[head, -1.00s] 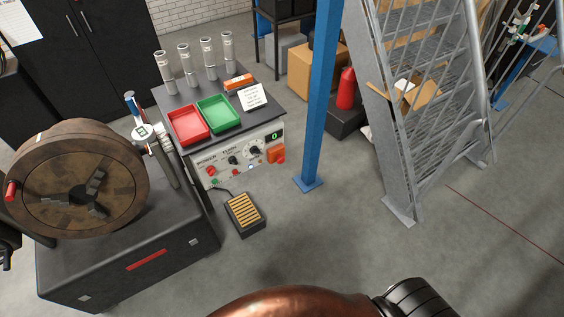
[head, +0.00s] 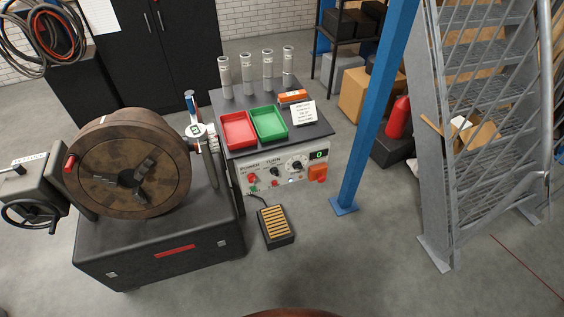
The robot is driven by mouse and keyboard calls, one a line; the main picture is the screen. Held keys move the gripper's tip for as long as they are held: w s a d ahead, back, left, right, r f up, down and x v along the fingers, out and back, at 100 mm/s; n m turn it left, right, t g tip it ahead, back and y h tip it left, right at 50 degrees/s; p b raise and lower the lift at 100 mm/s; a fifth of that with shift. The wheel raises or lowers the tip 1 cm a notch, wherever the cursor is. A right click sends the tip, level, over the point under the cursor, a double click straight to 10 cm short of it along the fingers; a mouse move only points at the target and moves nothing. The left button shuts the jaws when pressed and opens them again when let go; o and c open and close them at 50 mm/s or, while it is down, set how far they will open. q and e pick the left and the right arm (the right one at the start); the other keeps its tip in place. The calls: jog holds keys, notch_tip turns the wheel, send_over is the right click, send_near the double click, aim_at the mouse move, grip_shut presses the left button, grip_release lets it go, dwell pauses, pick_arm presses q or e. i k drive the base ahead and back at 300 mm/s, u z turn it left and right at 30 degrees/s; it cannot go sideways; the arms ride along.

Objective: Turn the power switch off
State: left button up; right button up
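The control box (head: 284,172) stands centre in the head view, its pale front panel facing me. The power switch (head: 253,179) is a small red control at the panel's left, under the "POWER" label; its exact position is too small to read. A green display (head: 319,155) at the panel's upper right is lit and shows a 0. A dark knob sits mid-panel under "TURN", with a larger dial to its right. Neither of my grippers is in view; only a copper-coloured curved edge shows at the bottom of the picture.
A machine with a round chuck (head: 128,170) stands left of the box. A foot pedal (head: 276,227) lies on the floor in front. A red tray (head: 238,129) and green tray (head: 269,122) sit on top. A blue post (head: 372,115) and metal stairs (head: 481,110) stand right.

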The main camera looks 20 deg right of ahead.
aim_at(251, 177)
jog(key=u, duration=0.4)
jog(key=k, duration=0.5)
jog(key=u, duration=1.1)
jog(key=i, duration=1.1)
jog(key=z, duration=1)
jog(key=i, duration=0.55)
jog(key=z, duration=0.55)
